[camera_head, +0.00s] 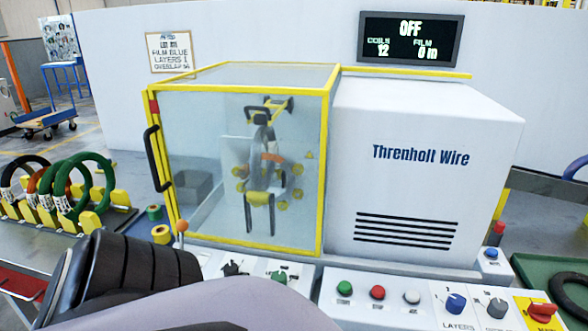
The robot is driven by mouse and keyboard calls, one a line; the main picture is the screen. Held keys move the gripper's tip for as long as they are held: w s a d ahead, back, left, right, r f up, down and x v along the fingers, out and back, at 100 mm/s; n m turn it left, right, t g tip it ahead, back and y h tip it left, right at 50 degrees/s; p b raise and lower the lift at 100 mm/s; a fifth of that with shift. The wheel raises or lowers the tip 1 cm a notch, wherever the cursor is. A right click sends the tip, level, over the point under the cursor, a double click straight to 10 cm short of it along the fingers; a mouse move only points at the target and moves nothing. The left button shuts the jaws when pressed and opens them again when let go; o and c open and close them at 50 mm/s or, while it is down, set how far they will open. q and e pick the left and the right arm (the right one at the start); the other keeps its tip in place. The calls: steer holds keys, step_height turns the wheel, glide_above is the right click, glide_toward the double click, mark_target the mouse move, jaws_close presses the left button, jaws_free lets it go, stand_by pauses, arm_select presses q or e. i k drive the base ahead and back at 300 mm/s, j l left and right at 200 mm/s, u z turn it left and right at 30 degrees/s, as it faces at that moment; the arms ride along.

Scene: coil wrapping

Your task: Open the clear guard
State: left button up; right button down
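The clear guard (235,150) is a transparent box with yellow edges, standing closed on the left half of the machine. Its black handle (157,158) is upright on the left edge. Through the panel I see the wrapping mechanism (265,165) with yellow rollers and dark arms. One of my arms crosses the bottom left of the view in front of the console, its black ribbed part below the guard's left corner. Neither gripper's fingers can be made out.
A rack of green, black and orange coils (80,185) stands left of the guard. A console with buttons (377,293) and knobs (455,303) runs along the front. The display (410,40) reads OFF. A green tray (550,270) is at the right.

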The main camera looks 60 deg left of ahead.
mark_target(226, 71)
steer(key=u, duration=0.4)
steer(key=j+u, duration=0.15)
steer(key=u, duration=0.7)
steer(key=j+u, duration=0.1)
steer(key=u, duration=0.75)
steer(key=i+l+z, duration=0.2)
steer(key=k+l, duration=0.1)
